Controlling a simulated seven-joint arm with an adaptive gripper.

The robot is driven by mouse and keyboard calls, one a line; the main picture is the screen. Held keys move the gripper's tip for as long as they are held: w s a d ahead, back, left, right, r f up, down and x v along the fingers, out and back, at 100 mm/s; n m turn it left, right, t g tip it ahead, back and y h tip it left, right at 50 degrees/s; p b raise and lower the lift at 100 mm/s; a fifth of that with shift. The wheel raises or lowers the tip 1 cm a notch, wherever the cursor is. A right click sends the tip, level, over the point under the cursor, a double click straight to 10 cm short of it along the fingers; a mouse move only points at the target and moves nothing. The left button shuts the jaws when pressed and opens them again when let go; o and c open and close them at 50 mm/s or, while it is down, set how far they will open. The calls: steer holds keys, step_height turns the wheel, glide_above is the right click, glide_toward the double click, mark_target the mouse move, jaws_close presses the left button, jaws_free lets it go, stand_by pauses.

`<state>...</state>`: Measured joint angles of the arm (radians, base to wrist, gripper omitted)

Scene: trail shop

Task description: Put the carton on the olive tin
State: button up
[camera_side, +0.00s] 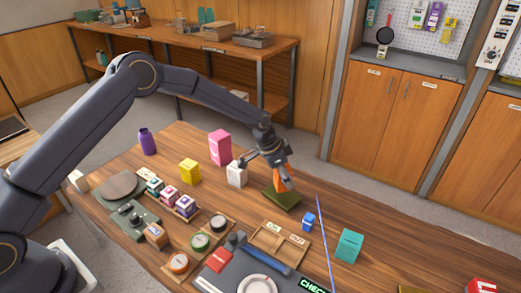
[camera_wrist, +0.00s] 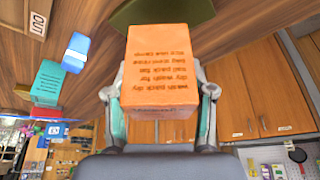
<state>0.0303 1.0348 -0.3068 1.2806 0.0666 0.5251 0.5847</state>
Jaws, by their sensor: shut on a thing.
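An orange carton (camera_side: 283,182) with printed text is between the fingers of my gripper (camera_side: 277,174), which is shut on it. In the wrist view the carton (camera_wrist: 160,60) fills the middle, with a finger of my gripper (camera_wrist: 163,95) on each side. The olive tin (camera_side: 282,199) is a low, dark green block on the table, directly below the carton. The tin also shows behind the carton in the wrist view (camera_wrist: 180,10). The carton's lower end is at or just above the tin's top; I cannot tell whether they touch.
A white box (camera_side: 237,176) and a pink box (camera_side: 220,147) stand left of the tin. A small blue box (camera_side: 309,222) and a teal box (camera_side: 349,245) stand to the right. A divided wooden tray (camera_side: 263,251) lies in front. The table right behind the tin looks clear.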

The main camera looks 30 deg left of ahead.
steer(key=shift+w+f, duration=0.2)
steer(key=shift+f, duration=1.6)
steer(key=shift+f, duration=0.1)
steer(key=o, duration=1.3)
steer(key=shift+c, duration=0.2)
